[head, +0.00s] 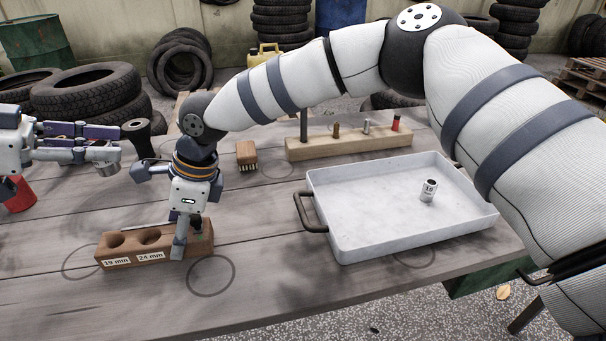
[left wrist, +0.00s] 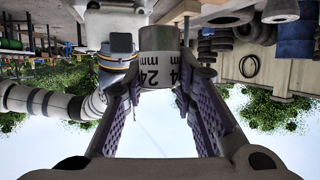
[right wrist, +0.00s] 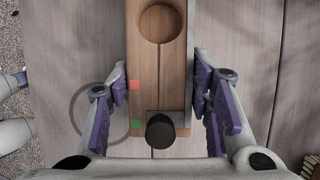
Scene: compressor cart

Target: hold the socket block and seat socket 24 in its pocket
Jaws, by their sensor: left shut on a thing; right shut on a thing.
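The socket block (head: 120,260) is a brown wooden bar at the table's front left, with round pockets labelled 19 mm and 24 mm. The 24 mm pocket (head: 149,237) looks empty. My right gripper (head: 187,238) is shut across the block's right end, its fingers on either side of the block (right wrist: 150,85) in the right wrist view.
A white tray (head: 400,228) with dark handles holds another socket (head: 429,190). Behind it is a wooden rack (head: 340,148) with small pieces. The table before the tray is clear.

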